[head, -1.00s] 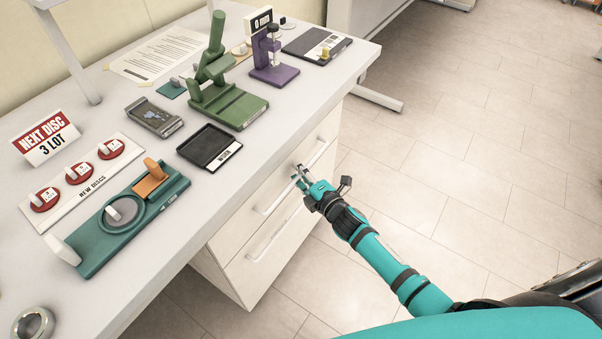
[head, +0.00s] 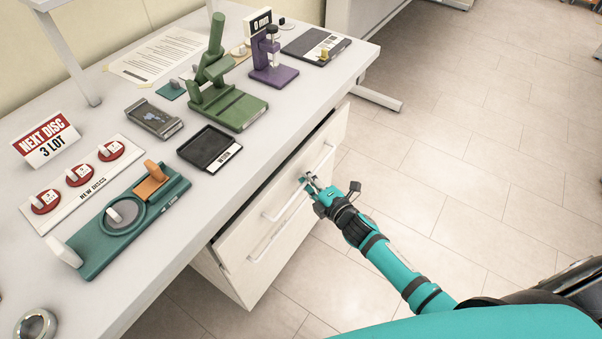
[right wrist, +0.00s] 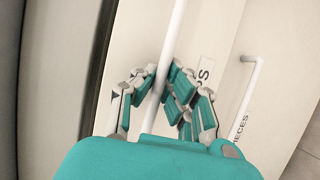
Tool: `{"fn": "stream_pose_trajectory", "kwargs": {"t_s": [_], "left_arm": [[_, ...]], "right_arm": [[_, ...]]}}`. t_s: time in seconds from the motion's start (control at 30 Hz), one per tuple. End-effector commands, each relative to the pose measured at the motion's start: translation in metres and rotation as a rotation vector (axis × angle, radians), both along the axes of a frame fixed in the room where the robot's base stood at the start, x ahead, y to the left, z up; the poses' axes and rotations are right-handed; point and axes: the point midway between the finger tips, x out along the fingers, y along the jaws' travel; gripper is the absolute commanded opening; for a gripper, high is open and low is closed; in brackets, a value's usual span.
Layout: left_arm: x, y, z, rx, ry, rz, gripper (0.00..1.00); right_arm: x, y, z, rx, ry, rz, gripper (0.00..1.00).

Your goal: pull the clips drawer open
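The clips drawer (head: 334,130) is the upper white drawer under the bench. It stands partly open, with a dark gap behind its top edge. Its white bar handle (head: 326,155) runs along the front. My right gripper (head: 309,184) is at the middle of this handle. In the right wrist view its fingers (right wrist: 158,88) close around the handle bar (right wrist: 177,30) from both sides. A label ending in "PS" is partly hidden behind the fingers there. The inside of the drawer cannot be made out. My left gripper is in neither view.
A lower drawer has its own handle (head: 268,243), also in the right wrist view (right wrist: 245,98). On the bench (head: 150,270) are a teal fixture (head: 92,250), a black tray (head: 208,148), a green press (head: 225,105) and a purple gauge (head: 273,73). The floor right of the drawers is clear.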

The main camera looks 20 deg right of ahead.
Motion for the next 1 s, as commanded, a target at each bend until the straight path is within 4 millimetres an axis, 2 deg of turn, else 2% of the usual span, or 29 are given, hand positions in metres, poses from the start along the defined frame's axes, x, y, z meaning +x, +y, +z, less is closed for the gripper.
{"fn": "stream_pose_trajectory", "kwargs": {"t_s": [0.2,0.6,0.8,1.0], "left_arm": [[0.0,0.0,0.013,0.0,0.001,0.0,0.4],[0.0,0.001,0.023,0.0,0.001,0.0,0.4],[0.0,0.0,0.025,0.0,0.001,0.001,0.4],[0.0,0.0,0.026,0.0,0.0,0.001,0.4]], "right_arm": [[-0.045,-0.035,0.001,-0.01,0.005,0.0,0.0],[-0.131,-0.102,0.0,-0.008,0.004,0.0,0.0],[-0.165,-0.129,0.001,-0.007,0.001,0.0,0.0],[-0.188,-0.147,0.001,-0.005,0.0,0.0,0.0]]}}
